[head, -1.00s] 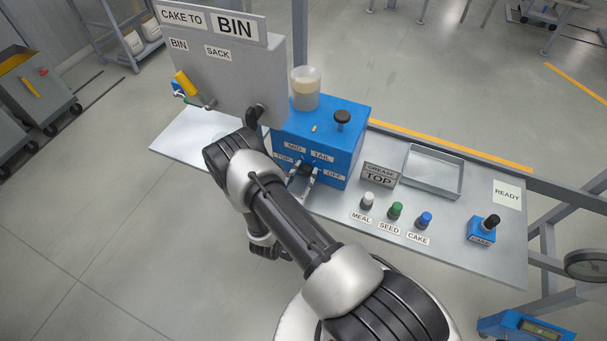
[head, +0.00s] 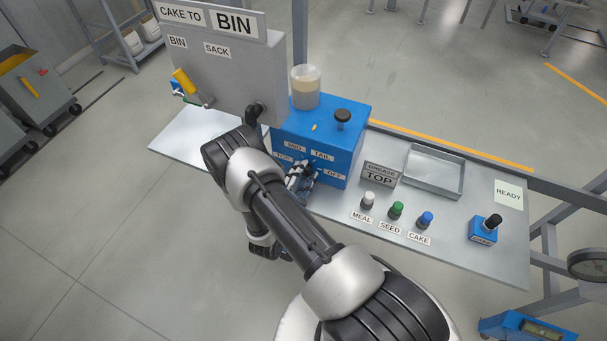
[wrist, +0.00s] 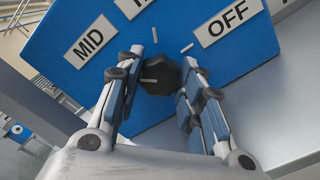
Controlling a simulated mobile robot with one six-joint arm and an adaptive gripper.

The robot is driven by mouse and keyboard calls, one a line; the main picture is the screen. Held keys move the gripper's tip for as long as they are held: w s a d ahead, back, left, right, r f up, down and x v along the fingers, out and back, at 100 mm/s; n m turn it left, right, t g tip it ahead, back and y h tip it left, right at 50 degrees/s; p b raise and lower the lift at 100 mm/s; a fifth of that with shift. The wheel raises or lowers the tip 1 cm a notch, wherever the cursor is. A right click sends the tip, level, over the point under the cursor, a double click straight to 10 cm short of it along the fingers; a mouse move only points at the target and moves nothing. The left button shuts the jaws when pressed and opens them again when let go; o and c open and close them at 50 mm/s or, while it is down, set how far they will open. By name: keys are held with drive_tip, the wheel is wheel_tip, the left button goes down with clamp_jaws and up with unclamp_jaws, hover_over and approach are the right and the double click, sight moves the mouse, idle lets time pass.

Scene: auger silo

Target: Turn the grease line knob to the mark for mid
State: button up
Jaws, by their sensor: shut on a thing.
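The grease line knob is a black knob (wrist: 160,76) on the front face of the blue box (head: 335,135). A pale pointer line shows on the knob in the wrist view. Labels around it read MID (head: 295,147), TAIL (head: 321,156), OFF (head: 334,175) and TOP (head: 284,157). My gripper (wrist: 160,82) is shut on the knob, one finger on each side. It also shows in the head view (head: 304,176), where the fingers and arm largely hide the knob. A sign (head: 379,174) beside the box reads GREASE TOP.
A grey panel (head: 225,75) with a yellow-handled lever (head: 186,83) stands left of the box. A clear cup (head: 305,90) and a black-topped knob (head: 342,117) are on top of it. A tray (head: 434,172) and several buttons (head: 397,210) lie right.

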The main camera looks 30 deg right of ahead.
drive_tip(key=shift+m, duration=1.6)
drive_tip(key=o, duration=1.1)
drive_tip(key=v, duration=1.2)
drive_tip(key=shift+s, duration=0.1)
drive_tip(key=shift+r, duration=0.1)
